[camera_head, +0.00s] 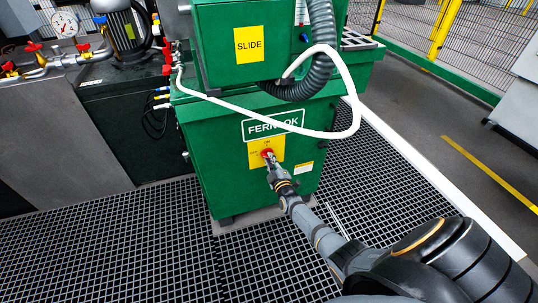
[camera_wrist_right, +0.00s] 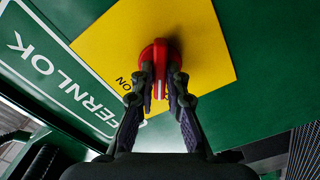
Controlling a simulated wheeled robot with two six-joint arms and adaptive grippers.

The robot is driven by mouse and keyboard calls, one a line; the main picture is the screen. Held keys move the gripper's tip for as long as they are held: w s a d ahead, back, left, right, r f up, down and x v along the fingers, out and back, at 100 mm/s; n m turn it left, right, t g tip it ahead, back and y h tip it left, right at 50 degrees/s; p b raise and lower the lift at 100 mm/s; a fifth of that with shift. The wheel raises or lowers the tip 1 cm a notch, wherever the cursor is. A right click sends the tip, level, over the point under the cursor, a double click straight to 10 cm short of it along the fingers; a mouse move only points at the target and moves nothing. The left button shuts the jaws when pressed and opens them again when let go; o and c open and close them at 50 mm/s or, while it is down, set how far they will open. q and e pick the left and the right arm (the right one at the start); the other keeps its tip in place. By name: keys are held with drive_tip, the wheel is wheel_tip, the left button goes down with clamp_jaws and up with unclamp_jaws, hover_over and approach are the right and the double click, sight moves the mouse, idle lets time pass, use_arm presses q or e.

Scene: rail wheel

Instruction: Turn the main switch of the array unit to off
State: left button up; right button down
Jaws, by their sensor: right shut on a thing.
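The main switch is a red rotary knob (camera_wrist_right: 160,58) on a yellow plate (camera_wrist_right: 206,42) on the front of a green cabinet (camera_head: 210,150) labelled FERNLOK. The word ON shows on the plate beside the knob in the right wrist view. In the head view the knob (camera_head: 267,152) is partly hidden by my right gripper (camera_head: 271,162). In the right wrist view the two fingers of my right gripper (camera_wrist_right: 161,88) are closed on the knob's red handle, one on each side. An OFF mark cannot be made out. My left gripper is not in view.
A white hose (camera_head: 357,105) loops in front of the cabinet above the switch, with a grey corrugated hose (camera_head: 322,40) behind it. A gauge and red-handled valves (camera_head: 83,47) stand at left. Grating floor (camera_head: 120,245) lies clear around the cabinet.

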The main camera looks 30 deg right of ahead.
drive_tip(key=shift+n+p, duration=0.4)
drive_tip(key=shift+n, duration=0.8)
drive_tip(key=n+p, duration=0.1)
drive_tip(key=n, duration=0.3)
drive_tip(key=shift+p, duration=0.35)
drive_tip(key=c, duration=1.2)
unclamp_jaws()
